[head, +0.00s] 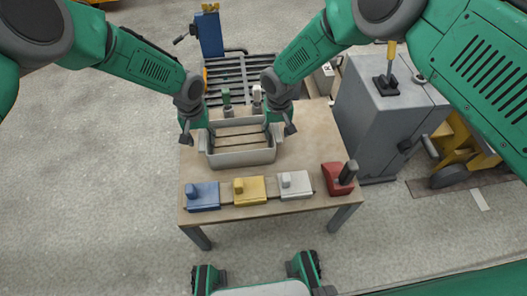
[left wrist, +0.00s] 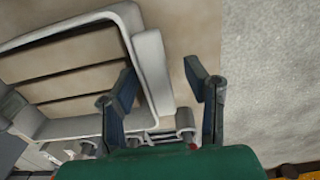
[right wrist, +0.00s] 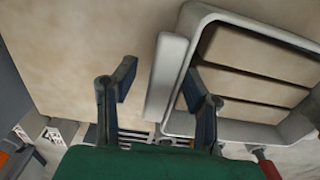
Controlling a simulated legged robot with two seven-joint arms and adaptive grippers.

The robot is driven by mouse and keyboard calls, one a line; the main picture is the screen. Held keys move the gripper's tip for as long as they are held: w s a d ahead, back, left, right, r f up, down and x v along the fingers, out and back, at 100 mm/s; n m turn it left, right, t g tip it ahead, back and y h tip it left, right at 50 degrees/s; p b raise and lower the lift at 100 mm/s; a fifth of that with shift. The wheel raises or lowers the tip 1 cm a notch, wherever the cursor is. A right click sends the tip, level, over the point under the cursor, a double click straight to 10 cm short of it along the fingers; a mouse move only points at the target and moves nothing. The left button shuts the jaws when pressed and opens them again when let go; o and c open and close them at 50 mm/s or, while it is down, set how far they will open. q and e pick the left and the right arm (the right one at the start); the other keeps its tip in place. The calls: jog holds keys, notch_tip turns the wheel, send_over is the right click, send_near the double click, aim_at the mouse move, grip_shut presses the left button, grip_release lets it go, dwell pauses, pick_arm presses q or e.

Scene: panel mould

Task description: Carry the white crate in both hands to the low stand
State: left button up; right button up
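The white crate (head: 243,158), an open greyish box with brown strips across its floor, sits on the table (head: 295,150). My left gripper (head: 190,135) is at its left end and my right gripper (head: 288,125) at its right end. In the left wrist view, the left gripper (left wrist: 161,82) is open, with one finger over the crate's inside and the other outside its end wall (left wrist: 152,75). In the right wrist view, the right gripper (right wrist: 159,80) is open likewise around the other end (right wrist: 166,75). Finger contact cannot be told. A low slatted grey platform (head: 238,72), possibly the stand, lies behind the table.
Blue (head: 203,195), yellow (head: 250,190) and white (head: 295,185) blocks and a red block with a black handle (head: 338,178) line the table's near edge. Green (head: 226,96) and white (head: 257,95) upright items stand behind the crate. A grey cabinet (head: 375,120) stands right.

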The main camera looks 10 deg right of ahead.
jog(key=shift+a, duration=0.1)
pick_arm(q)
jog(key=shift+d+r, duration=0.1)
jog(key=shift+r, duration=0.35)
notch_tip(320, 180, up, 11)
pick_arm(e)
notch_tip(320, 180, up, 12)
dwell(0.3)
pick_arm(q)
jog(key=shift+f, duration=0.1)
pick_arm(e)
jog(key=shift+f, duration=0.1)
